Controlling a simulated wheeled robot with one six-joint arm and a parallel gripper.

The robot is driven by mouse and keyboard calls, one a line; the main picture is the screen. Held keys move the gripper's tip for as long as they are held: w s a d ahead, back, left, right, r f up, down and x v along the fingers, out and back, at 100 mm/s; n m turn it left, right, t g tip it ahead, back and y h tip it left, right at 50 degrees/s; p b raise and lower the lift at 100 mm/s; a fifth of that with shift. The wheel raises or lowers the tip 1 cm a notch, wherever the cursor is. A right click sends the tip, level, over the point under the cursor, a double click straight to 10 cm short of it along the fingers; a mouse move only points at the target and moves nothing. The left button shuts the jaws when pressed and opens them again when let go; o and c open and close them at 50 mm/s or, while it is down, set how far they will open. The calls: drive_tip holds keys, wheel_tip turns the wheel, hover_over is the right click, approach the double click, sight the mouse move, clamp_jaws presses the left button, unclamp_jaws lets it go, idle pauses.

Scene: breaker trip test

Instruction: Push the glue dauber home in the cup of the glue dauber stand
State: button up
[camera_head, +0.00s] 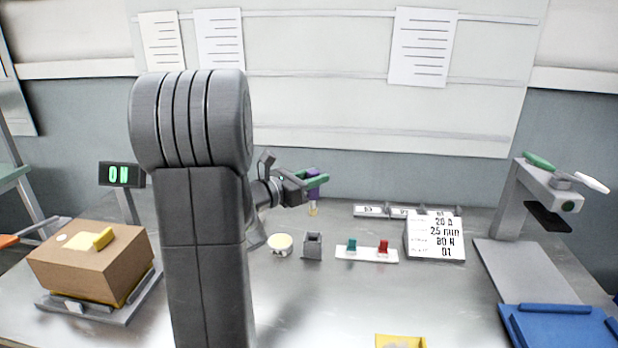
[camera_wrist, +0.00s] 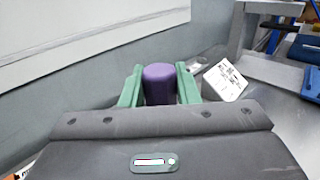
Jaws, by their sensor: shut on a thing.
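The glue dauber has a purple handle (camera_head: 313,181) and a pale yellowish tip (camera_head: 313,210). My gripper (camera_head: 319,181) has green fingers and is shut on the handle, holding the dauber roughly upright above the bench. In the wrist view, the purple handle (camera_wrist: 160,84) shows between the two green fingers, and its lower part is hidden. A small grey block with an opening in its top (camera_head: 312,247), which looks like the glue dauber stand, is on the bench. In the head view, it appears below the dauber tip, with a gap between them.
A round pot with a pale yellow top (camera_head: 280,245) stands left of the grey block. A white strip with teal and red pieces (camera_head: 367,255) lies to its right. A sign (camera_head: 435,238) and a grey press (camera_head: 525,220) stand farther right. A brown box (camera_head: 90,262) is left.

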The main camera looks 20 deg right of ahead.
sight(312, 215)
drive_tip(key=shift+f+b, duration=0.1)
drive_tip(key=shift+b, duration=0.2)
wheel_tip(312, 215, down, 6)
drive_tip(key=b, duration=0.5)
drive_tip(key=shift+f+b, duration=2.85)
drive_tip(key=shift+b, duration=0.25)
idle(1.6)
drive_tip(key=o, duration=1.1)
drive_tip(key=shift+c, duration=0.2)
drive_tip(key=shift+a, duration=0.1)
drive_tip(key=v, duration=0.7)
drive_tip(key=shift+a+p, duration=0.2)
drive_tip(key=shift+p, duration=0.2)
drive_tip(key=shift+s+d, duration=0.1)
